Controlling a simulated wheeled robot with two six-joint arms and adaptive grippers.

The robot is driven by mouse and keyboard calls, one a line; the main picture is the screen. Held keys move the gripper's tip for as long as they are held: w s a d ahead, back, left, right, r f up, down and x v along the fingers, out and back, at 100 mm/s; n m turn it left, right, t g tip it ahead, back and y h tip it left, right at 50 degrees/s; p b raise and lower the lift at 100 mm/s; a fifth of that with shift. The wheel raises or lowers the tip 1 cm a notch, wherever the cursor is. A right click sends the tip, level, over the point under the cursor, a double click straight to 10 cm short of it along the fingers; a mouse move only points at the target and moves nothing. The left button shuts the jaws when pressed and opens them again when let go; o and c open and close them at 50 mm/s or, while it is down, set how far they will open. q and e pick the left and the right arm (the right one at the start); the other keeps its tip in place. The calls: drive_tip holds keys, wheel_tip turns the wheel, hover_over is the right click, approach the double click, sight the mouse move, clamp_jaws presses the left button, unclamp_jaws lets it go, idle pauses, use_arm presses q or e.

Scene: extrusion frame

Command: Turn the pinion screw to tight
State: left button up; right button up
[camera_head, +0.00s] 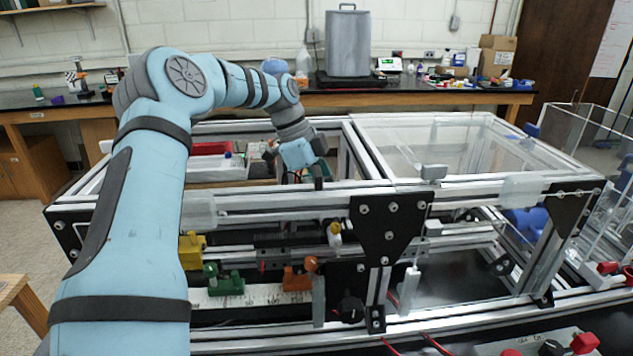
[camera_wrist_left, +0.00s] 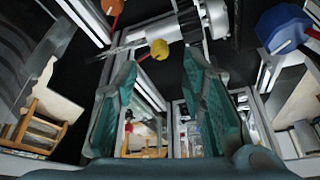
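A small yellow knob (camera_head: 334,229) sits on a carriage behind the front rail of the extrusion frame. An orange ball (camera_head: 311,263) tops a grey post just below it. I cannot tell which part is the pinion screw. In the left wrist view, the yellow knob (camera_wrist_left: 159,49) and a grey cylindrical part (camera_wrist_left: 208,18) show near the fingertips, with the orange ball (camera_wrist_left: 112,5) at the top edge. My left gripper (camera_wrist_left: 160,62) is open, its teal fingers apart and nothing clearly held. My right gripper is out of view.
The metal extrusion frame (camera_head: 480,190) has crossing rails and a black plate (camera_head: 390,222). A white scale (camera_head: 265,297) carries a green block (camera_head: 225,285); a yellow block (camera_head: 191,250) is at its left. A dark blue knob (camera_wrist_left: 283,27) shows in the wrist view.

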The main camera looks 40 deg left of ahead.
use_arm(q)
drive_tip(key=v, duration=0.6)
drive_tip(key=shift+r, duration=0.3)
drive_tip(key=shift+s+a, duration=0.1)
